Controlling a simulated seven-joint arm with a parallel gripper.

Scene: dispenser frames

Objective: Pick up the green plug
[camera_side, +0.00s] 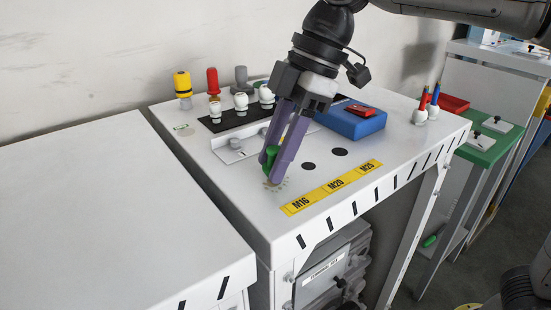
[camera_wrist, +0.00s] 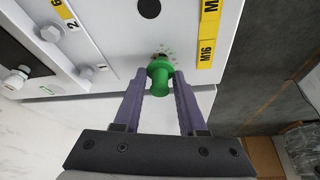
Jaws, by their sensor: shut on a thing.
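The green plug (camera_wrist: 159,72) shows between the two purple fingers of my gripper (camera_wrist: 160,85) in the wrist view. In the side view the green plug (camera_side: 271,156) is partly hidden by the fingers of my gripper (camera_side: 272,168). My gripper is tilted and shut on the plug, close above the white cabinet top, near the M16 label. A ring of small marks shows on the surface just by the plug's tip. I cannot tell whether the plug touches the surface.
A yellow label strip (camera_side: 333,187) reads M16, M20 and M25, with two dark holes beside it. A blue box (camera_side: 350,120) stands behind the gripper. A white bracket (camera_side: 233,147) lies to the left. Several coloured tools stand at the back. The white table (camera_side: 100,215) at left is bare.

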